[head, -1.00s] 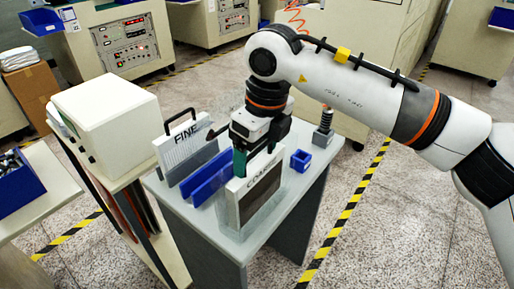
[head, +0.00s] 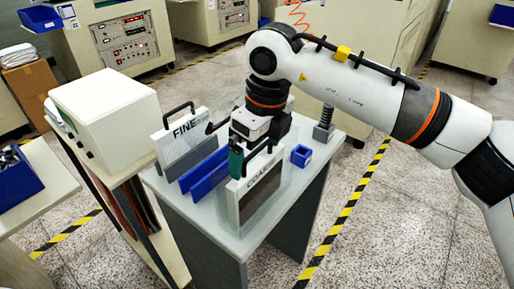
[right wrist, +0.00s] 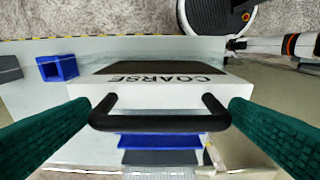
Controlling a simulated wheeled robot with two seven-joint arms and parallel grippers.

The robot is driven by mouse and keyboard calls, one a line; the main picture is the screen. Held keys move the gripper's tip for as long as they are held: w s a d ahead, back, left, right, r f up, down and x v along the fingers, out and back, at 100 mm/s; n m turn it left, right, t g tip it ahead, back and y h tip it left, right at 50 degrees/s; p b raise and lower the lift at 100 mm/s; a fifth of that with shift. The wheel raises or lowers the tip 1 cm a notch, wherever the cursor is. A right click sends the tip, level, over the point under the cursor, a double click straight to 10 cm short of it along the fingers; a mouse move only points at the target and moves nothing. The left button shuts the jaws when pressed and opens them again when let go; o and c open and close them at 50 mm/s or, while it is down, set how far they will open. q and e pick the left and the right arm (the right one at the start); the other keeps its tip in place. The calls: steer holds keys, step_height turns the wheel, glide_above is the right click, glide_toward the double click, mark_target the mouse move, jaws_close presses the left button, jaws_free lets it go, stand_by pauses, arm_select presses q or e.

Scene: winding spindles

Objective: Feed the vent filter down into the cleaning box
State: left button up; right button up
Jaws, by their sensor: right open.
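The vent filter, a white-framed panel marked COARSE (head: 262,179) with a dark mesh face, stands upright inside a clear-walled box (head: 285,190), apparently the cleaning box, on the pale table. Its black handle (right wrist: 160,121) points up. My right gripper (head: 250,155) is above the panel. In the right wrist view its green fingers (right wrist: 160,115) are open, one at each end of the handle, with narrow or no gaps; contact is hard to tell. The panel's lower part shows only through the clear wall. My left gripper is in neither current view.
A FINE panel (head: 188,129) with a black handle stands behind blue upright plates (head: 205,172). A small blue open cube (head: 301,155) and a spring post (head: 324,124) stand to the right. A cream box (head: 105,115) sits left.

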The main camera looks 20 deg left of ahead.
step_height(320, 180, up, 12)
steer(key=d, duration=0.1)
steer(key=shift+s+d+f, duration=0.15)
steer(key=shift+s+d, duration=0.15)
steer(key=shift+d, duration=0.05)
